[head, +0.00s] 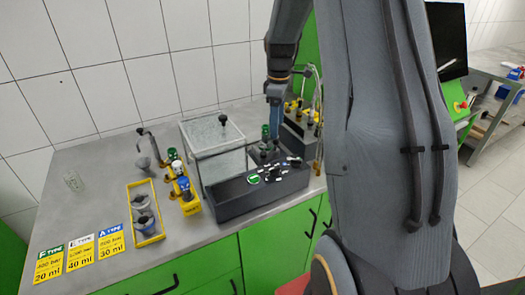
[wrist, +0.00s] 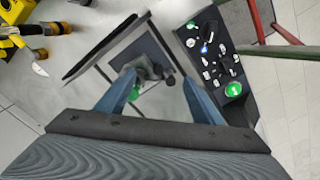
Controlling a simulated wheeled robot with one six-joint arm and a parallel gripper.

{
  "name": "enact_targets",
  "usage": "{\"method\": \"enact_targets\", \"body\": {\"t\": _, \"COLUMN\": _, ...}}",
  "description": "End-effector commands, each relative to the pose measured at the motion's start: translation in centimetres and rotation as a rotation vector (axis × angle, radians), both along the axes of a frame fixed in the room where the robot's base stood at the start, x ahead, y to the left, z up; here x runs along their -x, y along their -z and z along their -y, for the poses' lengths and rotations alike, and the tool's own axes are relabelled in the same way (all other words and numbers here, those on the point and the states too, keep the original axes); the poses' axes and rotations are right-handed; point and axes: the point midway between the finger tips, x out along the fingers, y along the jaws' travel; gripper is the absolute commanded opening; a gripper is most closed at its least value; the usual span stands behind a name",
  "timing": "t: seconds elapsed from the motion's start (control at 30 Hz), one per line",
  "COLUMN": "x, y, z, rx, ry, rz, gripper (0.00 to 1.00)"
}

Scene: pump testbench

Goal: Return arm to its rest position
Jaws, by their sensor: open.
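My arm, grey and blue, reaches down from the top of the head view over the testbench. My gripper (head: 273,132) is at its lower end, behind the black control panel (head: 240,197) and to the right of the clear box (head: 205,138). The wrist view shows my gripper (wrist: 160,82) with its two blue fingers spread apart and nothing held between them. A grey and green fitting shows beyond the fingers. I cannot tell how far it is from them. The control panel (wrist: 214,62) is to the right of the fingers.
A yellow tray (head: 150,242) with grey parts and several yellow fittings (head: 180,180) stand left of the panel. A dark screen (head: 446,40) and a side bench (head: 500,85) are at right.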

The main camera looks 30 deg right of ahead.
Motion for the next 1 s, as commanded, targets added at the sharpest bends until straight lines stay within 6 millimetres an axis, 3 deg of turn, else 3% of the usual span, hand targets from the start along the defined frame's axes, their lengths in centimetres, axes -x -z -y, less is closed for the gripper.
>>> {"method": "enact_targets", "body": {"t": 0.23, "x": 0.2, "y": -0.1, "z": -0.3, "rx": 0.001, "ry": 0.007, "rz": 0.002, "gripper": 0.61}}
{"method": "enact_targets", "body": {"t": 0.37, "x": 1.4, "y": -0.6, "z": -2.8, "rx": 0.006, "ry": 0.078, "rz": 0.022, "gripper": 0.61}}
{"method": "enact_targets", "body": {"t": 0.47, "x": 3.6, "y": -1.2, "z": -6.3, "rx": 0.009, "ry": 0.194, "rz": 0.055, "gripper": 0.61}}
{"method": "enact_targets", "body": {"t": 0.6, "x": 8.1, "y": -1.8, "z": -11.5, "rx": -0.003, "ry": 0.394, "rz": 0.114, "gripper": 0.61}}
{"method": "enact_targets", "body": {"t": 0.7, "x": 11.1, "y": -1.8, "z": -14.2, "rx": -0.019, "ry": 0.513, "rz": 0.145, "gripper": 0.61}}
{"method": "enact_targets", "body": {"t": 1.0, "x": 18.1, "y": -1.3, "z": -18.8, "rx": -0.077, "ry": 0.764, "rz": 0.204, "gripper": 0.61}}
